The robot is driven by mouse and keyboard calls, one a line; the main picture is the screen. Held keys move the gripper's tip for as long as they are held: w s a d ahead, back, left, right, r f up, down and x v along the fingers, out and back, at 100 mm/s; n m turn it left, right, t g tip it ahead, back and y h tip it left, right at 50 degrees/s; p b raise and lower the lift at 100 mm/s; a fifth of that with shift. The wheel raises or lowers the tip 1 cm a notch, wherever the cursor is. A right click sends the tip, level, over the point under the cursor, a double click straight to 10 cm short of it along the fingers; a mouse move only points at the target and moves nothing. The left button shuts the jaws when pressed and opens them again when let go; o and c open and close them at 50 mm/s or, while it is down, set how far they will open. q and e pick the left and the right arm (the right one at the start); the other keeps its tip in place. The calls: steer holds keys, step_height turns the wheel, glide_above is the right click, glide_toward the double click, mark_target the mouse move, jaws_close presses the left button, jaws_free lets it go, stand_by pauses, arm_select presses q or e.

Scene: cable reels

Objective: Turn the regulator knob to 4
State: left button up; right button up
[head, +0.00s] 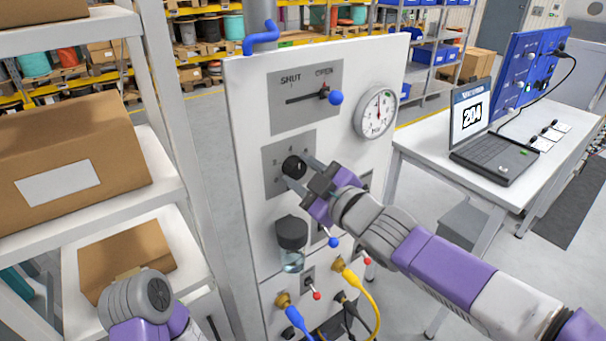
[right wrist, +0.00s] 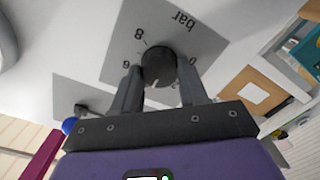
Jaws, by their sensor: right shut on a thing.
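The black regulator knob (head: 294,166) sits on a grey plate (head: 272,184) on the white panel. My right gripper (head: 299,172) has its two fingers on either side of the knob and is shut on it. In the right wrist view the knob (right wrist: 159,66) is between the fingers (right wrist: 160,88). A white mark on the knob points down, near the 2 side; the 4 is hidden there. Of my left arm only a wrist part shows at lower left.
A lever with a blue ball (head: 335,97) stands at OPEN above the knob. A round gauge (head: 376,111) is at upper right. A dark-topped clear bowl (head: 291,245) and hose fittings lie below. A shelf with boxes (head: 67,160) stands left; a laptop table (head: 440,157) stands right.

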steer(key=o, duration=1.1)
steer(key=shift+c, duration=0.2)
steer(key=shift+d, duration=0.1)
steer(key=p+v, duration=0.3)
steer(key=v, duration=0.4)
steer(key=shift+s, duration=0.2)
steer(key=shift+d+f, duration=0.1)
